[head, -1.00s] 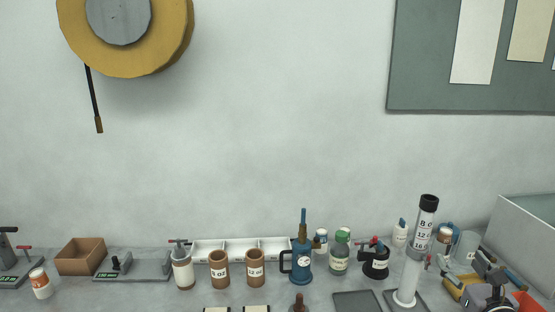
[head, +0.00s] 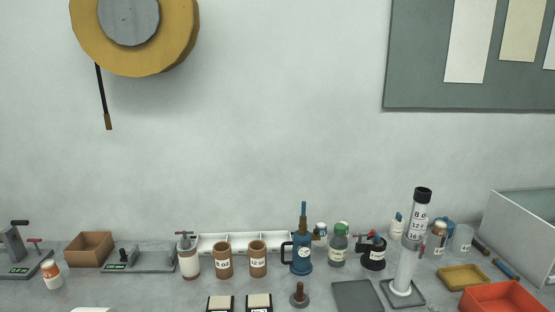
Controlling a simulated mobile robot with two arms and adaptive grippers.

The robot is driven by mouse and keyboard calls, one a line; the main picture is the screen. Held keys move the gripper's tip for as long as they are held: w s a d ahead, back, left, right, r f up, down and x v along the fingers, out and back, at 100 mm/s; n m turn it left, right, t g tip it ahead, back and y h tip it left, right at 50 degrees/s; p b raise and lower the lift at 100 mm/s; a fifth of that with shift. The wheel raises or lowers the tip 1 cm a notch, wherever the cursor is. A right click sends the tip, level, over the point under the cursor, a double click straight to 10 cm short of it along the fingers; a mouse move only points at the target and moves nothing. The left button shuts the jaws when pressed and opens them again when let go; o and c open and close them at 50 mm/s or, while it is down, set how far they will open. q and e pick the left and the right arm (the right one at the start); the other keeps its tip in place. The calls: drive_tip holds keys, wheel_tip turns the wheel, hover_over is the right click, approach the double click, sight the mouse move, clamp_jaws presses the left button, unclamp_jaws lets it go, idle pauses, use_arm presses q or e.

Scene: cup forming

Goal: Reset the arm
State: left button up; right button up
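Neither of my grippers is in the head view. Two brown cups, one (head: 223,262) on the left and one (head: 257,260) on the right, stand upright on the grey bench. A blue handled vessel (head: 301,258) stands to their right with a brown and blue piece rising from it. A red tray (head: 500,296) and a yellow tray (head: 463,277) sit uncovered at the right.
A white sectioned tray (head: 245,242) lies along the wall. Bottles, including a green-capped one (head: 339,245), crowd the right half. A brown open box (head: 88,249) is at the left, a grey box (head: 522,225) at the far right. A dark flat plate (head: 357,297) lies in front.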

drive_tip(key=s+a+f+m+g+y, duration=0.1)
drive_tip(key=s+a+f+m+g, duration=0.3)
drive_tip(key=s+m, duration=0.35)
drive_tip(key=s+a+f+m+g+y, duration=0.1)
drive_tip(key=s+a+f+m+g, duration=0.2)
drive_tip(key=s+a+f+m, duration=0.45)
drive_tip(key=s+a+f+m+g+y, duration=0.1)
drive_tip(key=s+a+m+g+y, duration=0.15)
drive_tip(key=s+a+m, duration=0.55)
drive_tip(key=s+d+f+n+g+b, duration=0.15)
drive_tip(key=f+b, duration=0.45)
drive_tip(key=f, duration=1.3)
drive_tip(key=s+d+f+n+g+b, duration=0.1)
drive_tip(key=s+d+f+b, duration=0.3)
drive_tip(key=f, duration=1.5)
use_arm(q)
wheel_tip(320, 180, down, 20)
drive_tip(key=s+b, duration=0.1)
drive_tip(key=b, duration=0.9)
use_arm(e)
drive_tip(key=s+f, duration=0.7)
drive_tip(key=f, duration=0.5)
drive_tip(key=s+f+h, duration=0.1)
drive_tip(key=s+f, duration=0.6)
drive_tip(key=f, duration=0.5)
drive_tip(key=shift+s+d+f+g, duration=0.2)
drive_tip(key=shift+f+g, duration=0.1)
drive_tip(key=shift+f, duration=0.05)
use_arm(q)
drive_tip(key=shift+f, duration=0.1)
